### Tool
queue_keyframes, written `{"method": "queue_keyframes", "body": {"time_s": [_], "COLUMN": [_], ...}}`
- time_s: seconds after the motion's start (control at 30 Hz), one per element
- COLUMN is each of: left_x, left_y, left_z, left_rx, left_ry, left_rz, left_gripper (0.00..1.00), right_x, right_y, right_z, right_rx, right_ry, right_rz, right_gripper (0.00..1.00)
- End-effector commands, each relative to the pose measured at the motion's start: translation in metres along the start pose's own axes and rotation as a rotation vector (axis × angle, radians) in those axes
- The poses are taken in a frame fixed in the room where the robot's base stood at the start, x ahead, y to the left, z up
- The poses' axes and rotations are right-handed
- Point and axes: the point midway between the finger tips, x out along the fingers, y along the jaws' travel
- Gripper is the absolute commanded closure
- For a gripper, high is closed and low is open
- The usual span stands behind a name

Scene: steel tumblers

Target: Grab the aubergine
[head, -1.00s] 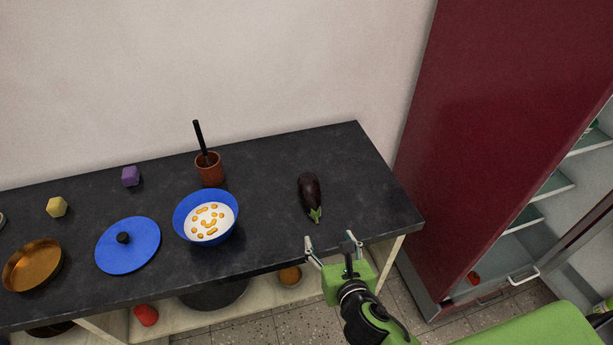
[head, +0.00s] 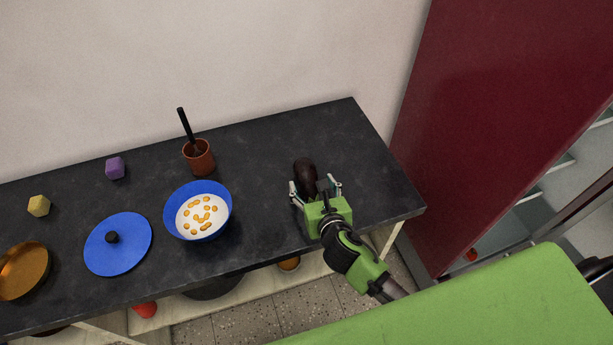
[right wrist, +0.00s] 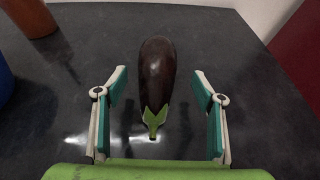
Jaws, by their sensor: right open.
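The dark purple aubergine (head: 305,171) lies on the black counter near its right end, its green stem end towards me. In the right wrist view the aubergine (right wrist: 157,75) lies between the finger lines, its stem end between the fingers and its round end beyond the tips. My right gripper (head: 316,188) is open around the near part of it, with a gap on each side in the right wrist view (right wrist: 160,82). In the head view the gripper hides the stem. My left gripper is not in view.
On the dark counter (head: 270,135), a blue bowl (head: 172,213) and a brown cup (head: 199,158) with a black-handled tool stand left of the aubergine. A blue lid (head: 130,250) lies further left. The counter right of the aubergine is clear.

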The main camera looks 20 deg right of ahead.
Motion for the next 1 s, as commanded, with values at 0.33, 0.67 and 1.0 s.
{"method": "queue_keyframes", "body": {"time_s": [0.33, 0.67, 1.0], "left_x": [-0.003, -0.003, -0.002], "left_y": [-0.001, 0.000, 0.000], "left_z": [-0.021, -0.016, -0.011], "left_rx": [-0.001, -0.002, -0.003], "left_ry": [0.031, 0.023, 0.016], "left_rz": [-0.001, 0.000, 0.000], "left_gripper": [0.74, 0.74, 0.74], "right_x": [0.036, 0.053, 0.052], "right_y": [0.005, 0.004, 0.004], "right_z": [-0.003, -0.003, -0.003], "right_rx": [0.001, 0.000, 0.000], "right_ry": [0.000, 0.001, 0.001], "right_rz": [0.000, 0.001, 0.001], "right_gripper": [0.37, 0.37, 0.82]}}
